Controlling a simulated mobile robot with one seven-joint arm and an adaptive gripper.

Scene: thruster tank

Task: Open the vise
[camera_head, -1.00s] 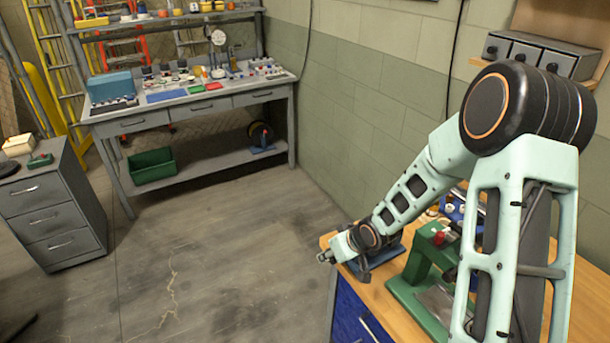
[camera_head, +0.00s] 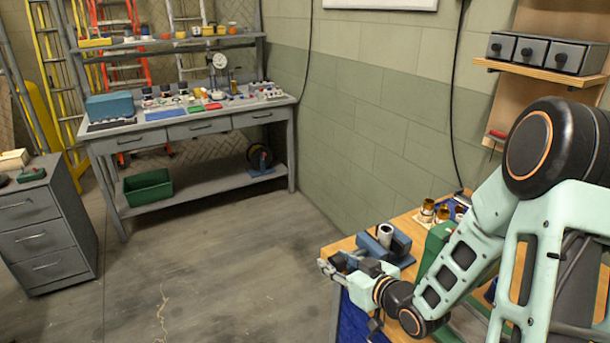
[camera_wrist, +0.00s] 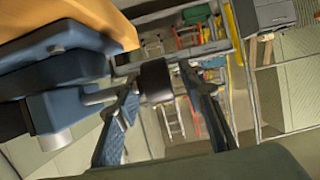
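The blue vise (camera_head: 385,247) stands on the near corner of the wooden workbench, with a grey hollow cylinder (camera_head: 385,234) at its top. In the wrist view the vise's blue body (camera_wrist: 65,50) fills the upper left. A metal bar ending in a black knob (camera_wrist: 155,80) reaches out from it. My gripper (camera_head: 331,268) is at the vise's left end, past the bench edge. In the wrist view its two fingers (camera_wrist: 160,92) are apart, one on each side of the black knob. I cannot tell whether they touch it.
My arm passes over the wooden bench (camera_head: 340,247), where brown-topped containers (camera_head: 428,210) and a green machine (camera_head: 437,245) stand close behind. Open floor (camera_head: 235,260) lies left of the bench. A grey workbench (camera_head: 190,125) and drawer cabinet (camera_head: 40,225) are farther off.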

